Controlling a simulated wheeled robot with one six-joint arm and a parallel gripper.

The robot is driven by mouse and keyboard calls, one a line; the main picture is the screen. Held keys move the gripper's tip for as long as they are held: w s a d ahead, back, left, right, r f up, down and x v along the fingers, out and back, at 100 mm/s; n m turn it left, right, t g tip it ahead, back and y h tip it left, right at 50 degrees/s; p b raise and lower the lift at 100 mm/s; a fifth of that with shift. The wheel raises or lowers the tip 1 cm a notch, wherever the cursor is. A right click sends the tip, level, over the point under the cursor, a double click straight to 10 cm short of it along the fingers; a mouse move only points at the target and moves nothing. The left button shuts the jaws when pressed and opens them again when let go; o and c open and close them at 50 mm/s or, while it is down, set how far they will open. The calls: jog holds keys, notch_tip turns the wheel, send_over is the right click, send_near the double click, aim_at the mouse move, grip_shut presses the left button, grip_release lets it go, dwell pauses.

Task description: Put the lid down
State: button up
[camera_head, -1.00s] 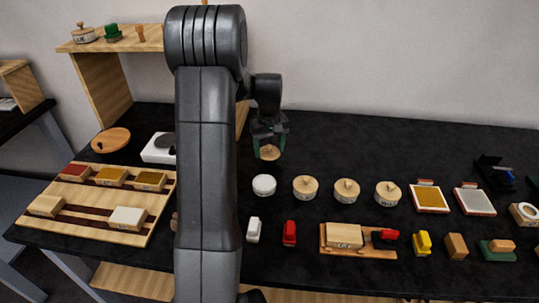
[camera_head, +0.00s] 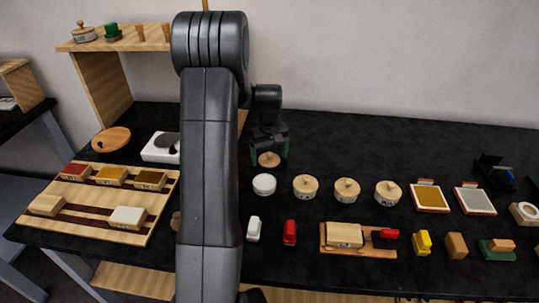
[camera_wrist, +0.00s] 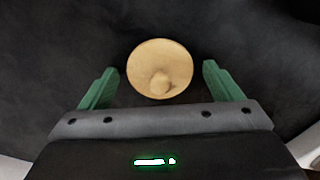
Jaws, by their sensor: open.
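A round wooden lid with a knob (camera_head: 269,159) lies on the black table behind the white round jar (camera_head: 264,184). In the wrist view the lid (camera_wrist: 160,69) sits between and a little beyond the green fingertips, with a gap on both sides. My gripper (camera_head: 269,152) is open over the lid and holds nothing; its two fingers (camera_wrist: 160,80) also show wide apart in the wrist view. The white jar shows no knobbed lid on its top.
Three round containers with wooden knobbed lids (camera_head: 346,190) stand right of the white jar. A white and a red block (camera_head: 289,232) lie in front. A wooden tray with blocks (camera_head: 100,203) is at left.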

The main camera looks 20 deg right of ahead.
aim_at(269, 154)
notch_tip(269, 154, up, 12)
jog(key=shift+r, duration=0.15)
dwell(0.3)
notch_tip(269, 154, down, 12)
jog(key=shift+f, duration=0.15)
jog(key=shift+r, duration=2)
